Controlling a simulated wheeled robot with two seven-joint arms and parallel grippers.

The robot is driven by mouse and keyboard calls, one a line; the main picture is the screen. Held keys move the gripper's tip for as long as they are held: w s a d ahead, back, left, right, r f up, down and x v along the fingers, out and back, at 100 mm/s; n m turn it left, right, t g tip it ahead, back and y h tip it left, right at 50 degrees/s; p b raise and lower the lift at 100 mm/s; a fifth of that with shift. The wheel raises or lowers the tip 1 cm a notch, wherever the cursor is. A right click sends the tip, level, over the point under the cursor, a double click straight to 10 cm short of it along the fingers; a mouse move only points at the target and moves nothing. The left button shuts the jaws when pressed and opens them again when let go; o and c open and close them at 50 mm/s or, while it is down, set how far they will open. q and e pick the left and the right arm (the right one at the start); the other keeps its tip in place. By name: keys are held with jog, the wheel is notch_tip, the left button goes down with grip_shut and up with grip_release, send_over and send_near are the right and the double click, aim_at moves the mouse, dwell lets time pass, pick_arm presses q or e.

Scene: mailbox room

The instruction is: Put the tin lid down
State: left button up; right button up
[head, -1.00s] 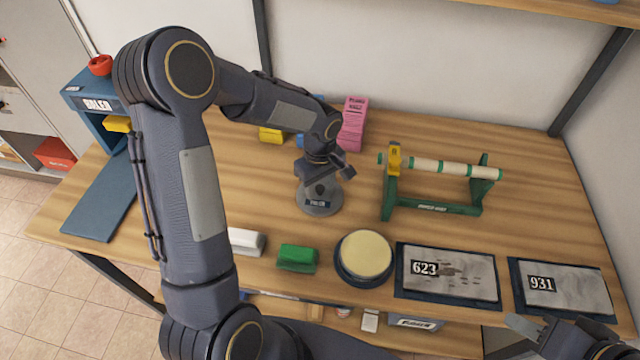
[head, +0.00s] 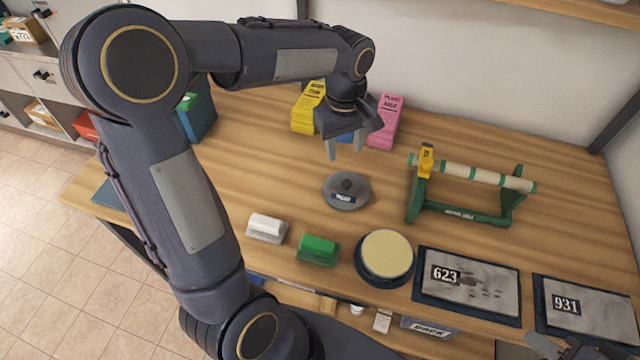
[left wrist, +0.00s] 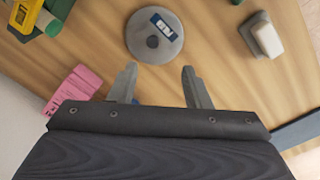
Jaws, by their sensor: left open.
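The tin lid (head: 346,191) is a round grey disc with a dark knob and a small blue label. It rests on the wooden table near the middle. In the left wrist view the lid (left wrist: 155,36) lies beyond the fingertips, clear of them. My left gripper (head: 346,152) is open and empty, raised above the table behind the lid; its two fingers also show in the left wrist view (left wrist: 160,84). At the bottom right corner a part of my right gripper (head: 560,345) shows, cut off by the frame, so its jaws cannot be judged.
A green stand with a roller (head: 462,212) is to the right. White (head: 267,227) and green (head: 318,249) blocks, a round cream pad (head: 386,252) and plates 623 (head: 468,283) and 931 (head: 585,308) line the front. Pink (head: 386,120) and yellow (head: 309,106) boxes stand behind.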

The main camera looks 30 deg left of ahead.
pick_arm(q)
jog(key=s+d+r+m+t+h, duration=0.1)
jog(key=s+m, duration=0.3)
jog(key=s, duration=0.6)
jog(key=s+d+m+t+h, duration=0.1)
jog(key=s+m+t, duration=0.3)
jog(key=s, duration=0.6)
jog(key=shift+s+r+m+h, duration=0.2)
jog(key=shift+r+m+h, duration=0.2)
jog(key=shift+m+h, duration=0.25)
